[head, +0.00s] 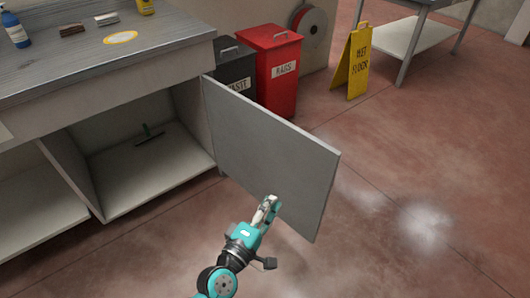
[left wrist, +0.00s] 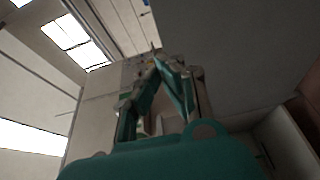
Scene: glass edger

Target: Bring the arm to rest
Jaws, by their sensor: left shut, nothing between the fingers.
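My left gripper (head: 272,203) is shut and empty in the head view, in front of the lower part of the open grey cabinet door (head: 265,150). I cannot tell whether it touches the door. My teal and black arm reaches up to it from the bottom of the picture. In the left wrist view the two fingers of the gripper (left wrist: 157,58) come together at their tips with nothing between them. A broad grey surface (left wrist: 250,60) fills the upper right there, close beside the fingers. My right gripper is not in view.
The cabinet (head: 105,85) stands at left, its open bay holding a dark green-handled tool (head: 149,136). Behind the door stand a dark bin (head: 236,68) and a red rags bin (head: 275,65). A yellow wet-floor sign (head: 354,62) stands farther right. The floor at right (head: 420,190) is clear.

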